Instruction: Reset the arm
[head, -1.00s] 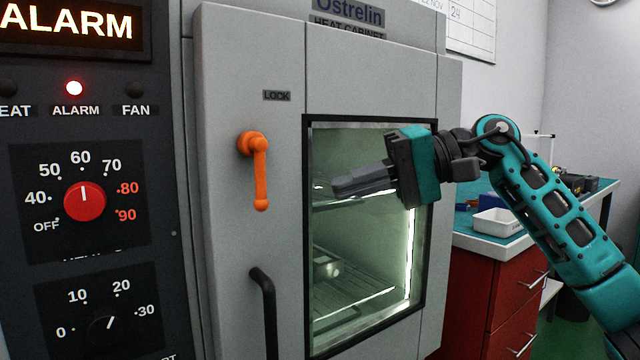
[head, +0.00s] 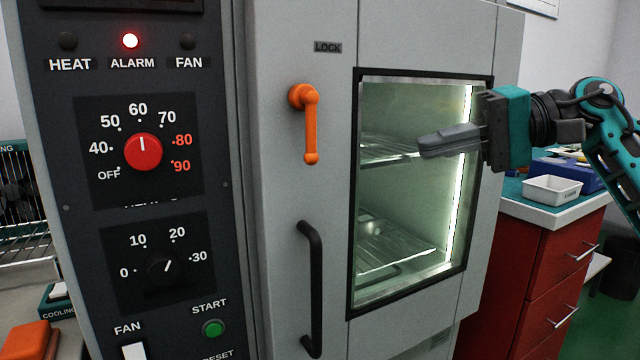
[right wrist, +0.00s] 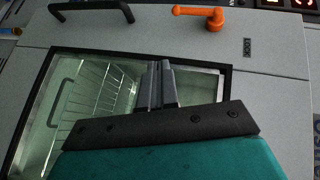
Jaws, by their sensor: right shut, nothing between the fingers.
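My right gripper (head: 452,142) is shut and empty, with its fingers pointing left in front of the heat cabinet's window (head: 415,190). In the right wrist view its fingers (right wrist: 160,82) lie together over the same window. The right arm (head: 600,115), teal and black, comes in from the right edge of the head view. I cannot tell how far the fingertips are from the glass. My left gripper is not in view.
The grey cabinet has an orange lock handle (head: 309,125) hanging down and a black door handle (head: 312,290). The control panel at left has a red dial (head: 143,152), a lit red alarm lamp (head: 130,41) and a green start button (head: 213,328). A workbench with a white tray (head: 551,190) stands right.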

